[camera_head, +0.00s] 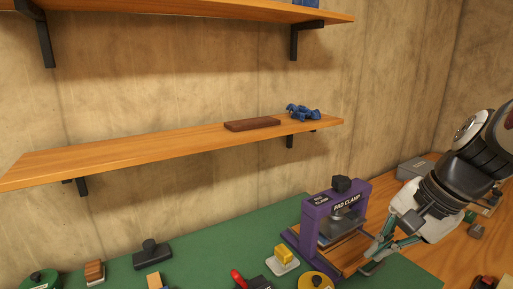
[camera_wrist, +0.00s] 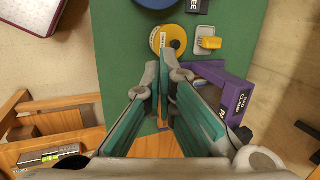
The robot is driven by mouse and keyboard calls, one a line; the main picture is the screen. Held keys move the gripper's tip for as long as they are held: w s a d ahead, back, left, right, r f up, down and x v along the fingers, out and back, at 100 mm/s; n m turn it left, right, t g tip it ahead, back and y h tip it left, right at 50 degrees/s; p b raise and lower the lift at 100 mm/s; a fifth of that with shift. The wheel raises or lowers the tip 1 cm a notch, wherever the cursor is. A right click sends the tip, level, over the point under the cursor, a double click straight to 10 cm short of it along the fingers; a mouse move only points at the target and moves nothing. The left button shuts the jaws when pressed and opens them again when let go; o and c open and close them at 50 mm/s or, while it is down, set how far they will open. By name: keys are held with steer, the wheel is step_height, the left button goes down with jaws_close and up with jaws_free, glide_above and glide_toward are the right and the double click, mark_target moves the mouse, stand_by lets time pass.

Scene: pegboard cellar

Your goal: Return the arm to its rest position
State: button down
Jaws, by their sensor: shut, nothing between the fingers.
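My gripper (camera_head: 374,258) is at the right in the head view, pointing down and to the left, just right of the purple pad clamp (camera_head: 308,222). Its teal and grey fingers are shut with nothing between them. In the wrist view my gripper (camera_wrist: 163,92) fills the lower middle, its fingers together above the green mat (camera_wrist: 115,45). The pad clamp (camera_wrist: 232,100) stands to its right there. I cannot tell whether a finger touches the clamp's wooden base. My arm comes in from the right edge of the head view.
A yellow roll (camera_head: 315,281), a yellow block on a pale plate (camera_head: 283,266) and a black-handled tool (camera_head: 152,255) lie on the mat. A wooden shelf (camera_head: 150,151) above holds a brown board (camera_head: 252,124) and a blue object (camera_head: 303,112). A grey box (camera_head: 414,168) stands at the back right.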

steer(key=s+a+r+n+h, duration=0.1)
steer(key=s+r+n, duration=0.1)
steer(key=s+n, duration=0.3)
steer(key=s+a+r+n+t+h+p, duration=0.1)
steer(key=s+a+r+n+h, duration=0.1)
steer(key=s+n, duration=0.4)
steer(key=shift+s, duration=1.8)
steer(key=shift+r, duration=0.1)
